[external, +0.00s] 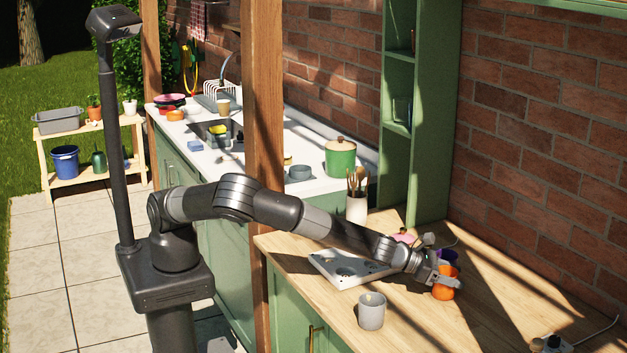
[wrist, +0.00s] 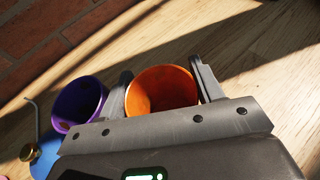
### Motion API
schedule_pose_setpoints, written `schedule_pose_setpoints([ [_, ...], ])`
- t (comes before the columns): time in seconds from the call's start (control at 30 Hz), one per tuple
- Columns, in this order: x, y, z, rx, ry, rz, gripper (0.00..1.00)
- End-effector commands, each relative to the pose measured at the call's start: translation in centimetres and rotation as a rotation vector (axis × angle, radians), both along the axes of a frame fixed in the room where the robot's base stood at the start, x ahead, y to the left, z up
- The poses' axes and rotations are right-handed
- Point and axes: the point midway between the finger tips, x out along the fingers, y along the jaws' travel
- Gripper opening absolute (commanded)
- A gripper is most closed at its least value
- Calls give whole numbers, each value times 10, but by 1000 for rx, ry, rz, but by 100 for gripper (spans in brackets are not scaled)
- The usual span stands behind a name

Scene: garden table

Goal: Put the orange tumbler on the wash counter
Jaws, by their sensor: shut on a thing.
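The orange tumbler (external: 443,291) stands on the wooden counter (external: 490,318) at the right. In the wrist view the orange tumbler (wrist: 161,90) sits between my two fingers, its open rim facing the camera. My gripper (external: 434,281) is shut on it; in the wrist view my gripper (wrist: 163,88) has one finger on each side of it. Whether its base touches the wood is hard to tell.
A purple cup (wrist: 78,103) stands close beside the orange tumbler. A green pot (external: 340,158) and grey bowl (external: 299,173) are on the wash counter. A wooden post (external: 263,120) rises in front of it.

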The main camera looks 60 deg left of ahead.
Motion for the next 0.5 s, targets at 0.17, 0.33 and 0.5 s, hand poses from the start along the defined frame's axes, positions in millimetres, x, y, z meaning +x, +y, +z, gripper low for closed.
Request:
schedule_pose_setpoints([
  [0.17,0,0,1,0,0,0,34],
  [0.33,0,0,11,-3,-1,1,34],
  [0.5,0,0,37,-4,-2,-1,34],
])
